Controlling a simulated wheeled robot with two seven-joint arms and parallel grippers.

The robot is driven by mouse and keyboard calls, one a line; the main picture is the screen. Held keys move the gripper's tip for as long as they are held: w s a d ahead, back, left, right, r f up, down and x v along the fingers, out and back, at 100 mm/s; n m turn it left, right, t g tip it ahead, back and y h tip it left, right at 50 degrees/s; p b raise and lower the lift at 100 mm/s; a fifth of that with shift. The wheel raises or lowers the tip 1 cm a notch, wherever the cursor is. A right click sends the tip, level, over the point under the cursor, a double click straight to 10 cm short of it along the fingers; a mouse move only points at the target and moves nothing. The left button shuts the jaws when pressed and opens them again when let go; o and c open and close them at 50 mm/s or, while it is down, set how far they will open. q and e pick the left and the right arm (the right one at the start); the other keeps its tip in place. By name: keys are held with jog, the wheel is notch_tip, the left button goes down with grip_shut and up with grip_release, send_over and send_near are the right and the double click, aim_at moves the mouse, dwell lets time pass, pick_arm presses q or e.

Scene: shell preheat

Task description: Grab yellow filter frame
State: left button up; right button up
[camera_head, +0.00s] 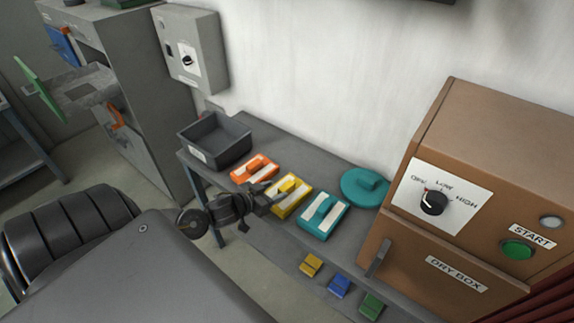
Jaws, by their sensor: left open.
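The yellow filter frame (292,203) lies on the grey table between an orange frame (246,174) and a teal frame (331,226). It has a raised yellow handle and pale strips. My left gripper (266,205) is open at the left edge of the yellow frame, with its fingers close to the frame's near left side. I cannot tell whether the fingers touch it. The gripper hides a little of that side. My right gripper is not in view.
A dark grey bin (215,143) stands at the table's far left end. A teal round lid (364,187) lies near the wall. A brown dry box (470,200) stands at the right. Small yellow (311,265), blue (340,286) and green (371,305) blocks sit lower at the front.

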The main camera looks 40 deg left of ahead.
aim_at(285, 186)
pick_arm(q)
jog(key=shift+w+d+f, duration=0.1)
jog(key=shift+w+f, duration=0.15)
jog(key=shift+w, duration=0.4)
jog(key=shift+w+p, duration=0.45)
jog(key=p+x, duration=0.1)
jog(key=x, duration=0.2)
jog(key=shift+w+d+f, duration=0.2)
jog(key=shift+w, duration=0.05)
jog(key=shift+w+f, duration=0.2)
jog(key=shift+w, duration=0.1)
jog(key=shift+s, duration=0.1)
jog(key=shift+c, duration=1.3)
grip_shut()
